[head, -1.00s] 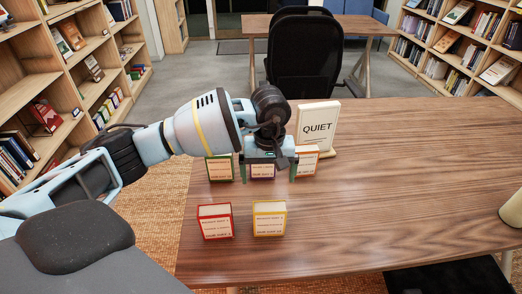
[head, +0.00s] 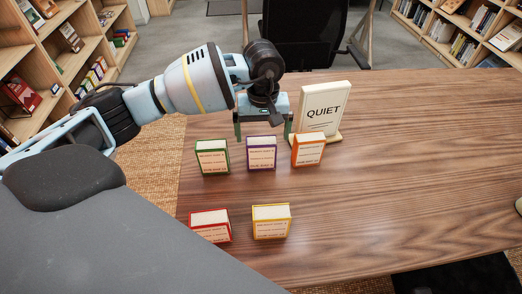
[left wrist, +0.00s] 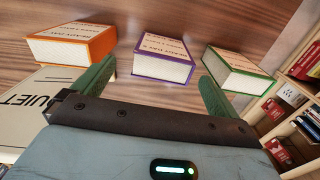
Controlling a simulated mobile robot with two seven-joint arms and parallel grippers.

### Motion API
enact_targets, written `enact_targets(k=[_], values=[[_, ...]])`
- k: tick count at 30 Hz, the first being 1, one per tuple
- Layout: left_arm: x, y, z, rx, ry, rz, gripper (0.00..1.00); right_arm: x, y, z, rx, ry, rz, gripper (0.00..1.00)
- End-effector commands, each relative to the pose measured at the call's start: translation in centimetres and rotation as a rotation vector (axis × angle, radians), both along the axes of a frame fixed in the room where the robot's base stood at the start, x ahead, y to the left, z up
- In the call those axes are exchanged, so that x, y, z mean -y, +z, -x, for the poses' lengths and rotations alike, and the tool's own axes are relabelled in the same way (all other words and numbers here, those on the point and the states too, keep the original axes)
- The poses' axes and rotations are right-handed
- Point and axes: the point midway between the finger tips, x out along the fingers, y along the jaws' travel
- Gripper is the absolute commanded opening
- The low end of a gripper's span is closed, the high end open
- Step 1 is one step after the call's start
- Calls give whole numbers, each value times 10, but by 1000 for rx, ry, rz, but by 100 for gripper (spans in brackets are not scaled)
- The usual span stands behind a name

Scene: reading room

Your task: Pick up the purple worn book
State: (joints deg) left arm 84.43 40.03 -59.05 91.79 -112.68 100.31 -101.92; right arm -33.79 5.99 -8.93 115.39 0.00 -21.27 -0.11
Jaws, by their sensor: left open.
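The purple worn book (head: 261,154) stands on the wooden table, in the middle of a back row of three. A green book (head: 212,157) is to its left and an orange book (head: 308,150) to its right. My left gripper (head: 263,128) is open and empty, its fingers pointing down just behind or above the purple book in the head view. In the left wrist view the purple book (left wrist: 163,58) lies ahead, between the lines of the two green fingers (left wrist: 155,85), apart from them. My right gripper is not in view.
A QUIET sign (head: 322,108) stands close to my left gripper's right side. A red book (head: 210,225) and a yellow book (head: 271,221) stand nearer the front. The table's right half is largely clear. A black chair (head: 307,35) is behind the table.

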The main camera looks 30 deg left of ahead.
Motion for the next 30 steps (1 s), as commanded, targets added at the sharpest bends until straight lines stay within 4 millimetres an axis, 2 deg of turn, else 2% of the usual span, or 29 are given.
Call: enact_targets(k=[6, 14, 22, 30], values=[[0, -22, 1, -4, 0, 0, 98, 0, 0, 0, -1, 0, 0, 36], [-1, -32, 1, -2, 0, 0, 98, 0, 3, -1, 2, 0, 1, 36], [-2, -68, 3, -2, 0, 1, 98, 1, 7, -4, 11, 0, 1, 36], [-2, -76, 3, 0, -1, 1, 98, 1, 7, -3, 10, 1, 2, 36]])
